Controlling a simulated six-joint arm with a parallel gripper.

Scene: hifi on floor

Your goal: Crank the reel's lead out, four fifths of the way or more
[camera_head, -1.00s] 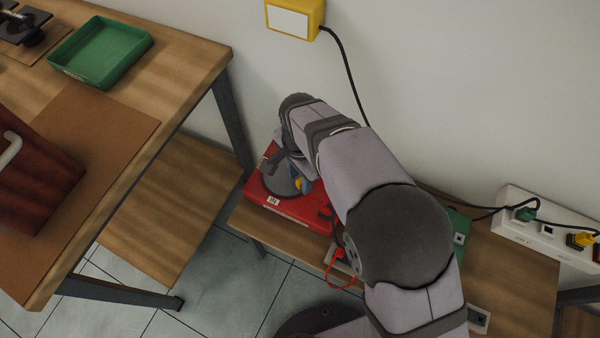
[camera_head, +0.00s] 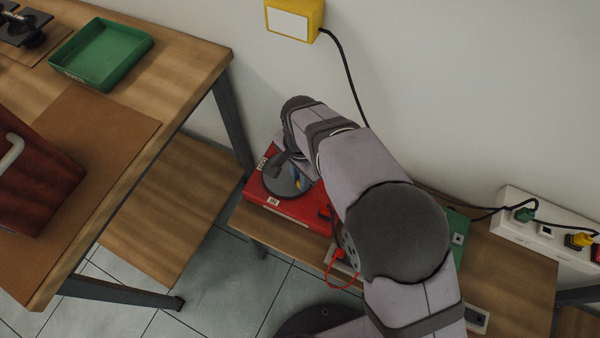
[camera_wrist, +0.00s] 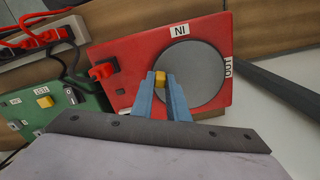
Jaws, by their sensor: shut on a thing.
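The reel is a red box (camera_head: 300,208) with a grey disc (camera_head: 275,183) on top, at the left end of the low bench. In the wrist view the red box (camera_wrist: 130,55) carries the grey disc (camera_wrist: 195,75), an IN label (camera_wrist: 180,30) and a second label (camera_wrist: 228,67), probably OUT. A small yellow crank knob (camera_wrist: 160,78) stands near the disc's edge. My gripper (camera_wrist: 161,84) has its blue fingers shut on this knob. In the head view my gripper (camera_head: 298,184) is partly hidden by my own wrist. A red plug (camera_wrist: 103,71) sits at the box's side.
A socket strip (camera_wrist: 45,45) with red plugs and a green panel (camera_wrist: 55,108) lie beside the reel. A white strip (camera_head: 545,235) with plugs and cables stands at the right against the wall. A taller table with a green tray (camera_head: 100,52) stands left.

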